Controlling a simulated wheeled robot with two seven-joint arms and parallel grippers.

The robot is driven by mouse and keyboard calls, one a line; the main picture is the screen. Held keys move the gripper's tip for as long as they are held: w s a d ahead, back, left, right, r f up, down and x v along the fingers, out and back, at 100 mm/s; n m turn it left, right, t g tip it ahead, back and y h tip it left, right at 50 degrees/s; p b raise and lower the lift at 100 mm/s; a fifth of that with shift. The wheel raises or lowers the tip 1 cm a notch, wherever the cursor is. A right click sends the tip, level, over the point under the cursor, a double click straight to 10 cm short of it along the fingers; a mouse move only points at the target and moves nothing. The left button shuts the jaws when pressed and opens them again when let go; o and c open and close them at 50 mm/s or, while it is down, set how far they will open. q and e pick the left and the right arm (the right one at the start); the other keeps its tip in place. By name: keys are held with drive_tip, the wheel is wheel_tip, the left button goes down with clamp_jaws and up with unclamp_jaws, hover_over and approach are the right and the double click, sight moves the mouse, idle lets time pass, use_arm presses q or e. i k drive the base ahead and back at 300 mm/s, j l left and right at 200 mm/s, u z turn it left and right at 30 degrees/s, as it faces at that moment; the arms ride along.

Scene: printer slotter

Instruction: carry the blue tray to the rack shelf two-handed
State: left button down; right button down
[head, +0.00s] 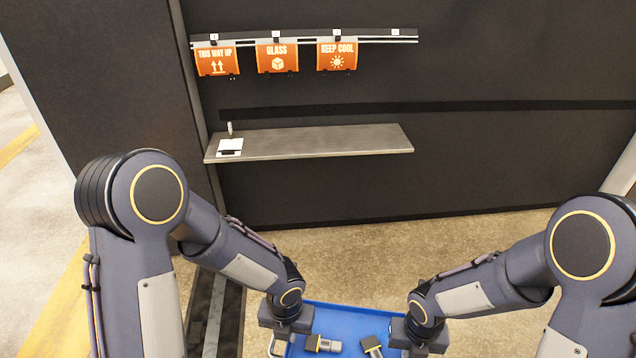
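The blue tray (345,318) is at the bottom centre of the head view, cut off by the lower edge. Two small grey-and-yellow parts lie in it: one at left (323,344) and one at right (372,346). My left gripper (287,318) is at the tray's left side and my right gripper (421,335) is at its right side. The fingertips of both are hidden, so their grip does not show. The rack shelf (320,143) is a grey board on the dark wall, farther ahead and apart from the tray.
A white card with a small dark item (230,147) sits at the shelf's left end; the rest of the shelf is bare. Above it, orange signs (277,58) hang from a numbered rail (380,36). Open floor (400,232) lies before the wall.

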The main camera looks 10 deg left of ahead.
sight(343, 139)
drive_tip(key=i, duration=1.5)
drive_tip(key=i+u, duration=0.1)
drive_tip(key=i, duration=0.35)
drive_tip(key=i+l+u, duration=0.1)
drive_tip(key=i, duration=0.35)
drive_tip(key=i+l+u, duration=0.1)
drive_tip(key=i, duration=0.35)
drive_tip(key=i+l+u, duration=0.2)
drive_tip(key=i, duration=0.35)
drive_tip(key=j, duration=0.1)
